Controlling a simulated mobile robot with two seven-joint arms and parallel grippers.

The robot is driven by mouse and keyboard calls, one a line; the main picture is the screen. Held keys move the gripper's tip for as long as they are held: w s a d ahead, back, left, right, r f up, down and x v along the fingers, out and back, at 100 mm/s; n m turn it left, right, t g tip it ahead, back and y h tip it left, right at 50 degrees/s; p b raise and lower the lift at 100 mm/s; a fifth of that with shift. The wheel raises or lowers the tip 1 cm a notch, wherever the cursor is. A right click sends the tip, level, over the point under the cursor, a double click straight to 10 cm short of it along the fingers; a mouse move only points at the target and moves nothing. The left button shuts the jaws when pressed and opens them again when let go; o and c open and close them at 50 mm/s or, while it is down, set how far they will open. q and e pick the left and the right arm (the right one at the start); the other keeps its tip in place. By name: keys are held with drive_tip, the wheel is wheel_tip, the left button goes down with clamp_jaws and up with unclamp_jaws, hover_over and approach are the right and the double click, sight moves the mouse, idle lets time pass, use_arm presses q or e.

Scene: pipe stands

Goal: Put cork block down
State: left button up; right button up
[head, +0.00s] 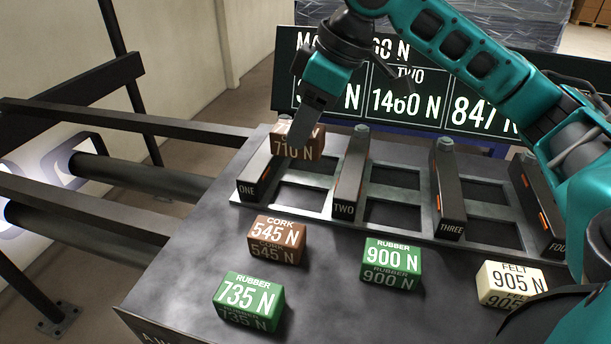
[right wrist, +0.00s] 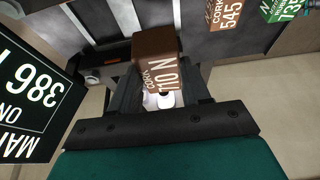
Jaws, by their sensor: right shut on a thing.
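A brown cork block marked 710 N (head: 310,146) is held by my right gripper (head: 302,130) at the back of the stand, by the upper end of the black bar labelled ONE (head: 255,177). In the right wrist view the cork block (right wrist: 155,48) sits between the fingers of my right gripper (right wrist: 160,85). I cannot tell whether the block touches the bar or the frame below. A second cork block, 545 N (head: 277,240), lies on the dark table in front of the stand. My left gripper is out of view.
Bars TWO (head: 350,180) and THREE (head: 447,190) stand right of bar ONE on a grey frame with open gaps. Green rubber blocks, 735 N (head: 248,300) and 900 N (head: 391,264), and a cream felt block (head: 510,283) lie in front. A number board (head: 400,100) stands behind.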

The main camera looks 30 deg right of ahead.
sight(323, 144)
wheel_tip(323, 144, down, 10)
drive_tip(key=shift+b, duration=0.8)
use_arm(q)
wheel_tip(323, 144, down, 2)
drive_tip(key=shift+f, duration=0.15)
use_arm(e)
drive_tip(key=o, duration=1)
drive_tip(key=shift+f, duration=0.1)
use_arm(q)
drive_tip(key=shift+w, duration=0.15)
use_arm(e)
drive_tip(key=shift+o, duration=0.2)
drive_tip(key=p+v, duration=0.2)
drive_tip(key=v, duration=0.9)
drive_tip(key=shift+r, duration=0.2)
drive_tip(key=shift+s+d+r, duration=0.1)
drive_tip(key=shift+d+r, duration=0.1)
drive_tip(key=shift+r, duration=0.2)
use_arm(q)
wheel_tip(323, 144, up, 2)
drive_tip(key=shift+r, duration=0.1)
